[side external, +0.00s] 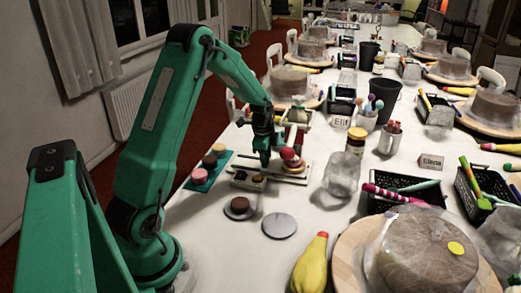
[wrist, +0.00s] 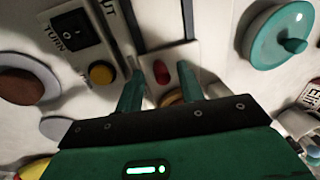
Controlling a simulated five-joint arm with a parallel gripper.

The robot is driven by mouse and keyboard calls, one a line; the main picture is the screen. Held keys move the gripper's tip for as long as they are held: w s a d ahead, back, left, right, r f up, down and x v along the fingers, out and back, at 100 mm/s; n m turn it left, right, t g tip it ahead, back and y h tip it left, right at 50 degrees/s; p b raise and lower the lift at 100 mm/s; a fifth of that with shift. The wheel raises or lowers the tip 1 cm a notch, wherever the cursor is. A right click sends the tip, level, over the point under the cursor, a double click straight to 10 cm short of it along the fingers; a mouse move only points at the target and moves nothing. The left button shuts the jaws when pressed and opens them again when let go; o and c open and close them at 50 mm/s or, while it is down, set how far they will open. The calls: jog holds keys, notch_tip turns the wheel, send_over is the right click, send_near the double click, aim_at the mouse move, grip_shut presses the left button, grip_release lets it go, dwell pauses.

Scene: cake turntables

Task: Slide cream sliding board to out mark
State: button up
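A cream sliding board (wrist: 150,62) lies between dark rails in the wrist view, with a small red knob (wrist: 162,73) on it. My gripper (wrist: 159,75) is open, with one teal finger on each side of the red knob and gaps showing. Whether the fingers touch the board is unclear. In the side view my gripper (side external: 265,158) is low over the white device (side external: 272,180), and the arm hides part of it.
A black TURN switch (wrist: 75,30) and a yellow button (wrist: 101,73) sit left of the fingers. In the side view, a brown-topped disc (side external: 240,207) and a grey disc (side external: 280,225) lie in front, and a glass jar (side external: 341,176) stands right.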

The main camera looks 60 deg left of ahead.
jog(key=shift+c, duration=0.2)
jog(key=c, duration=0.7)
jog(key=shift+s, duration=0.1)
jog(key=shift+s, duration=0.15)
jog(key=shift+g, duration=0.3)
jog(key=shift+s+a+f, duration=0.15)
jog(key=shift+s+a, duration=3.95)
jog(key=shift+s, duration=0.05)
jog(key=o, duration=0.7)
jog(key=shift+o, duration=0.2)
jog(key=shift+w+a, duration=0.1)
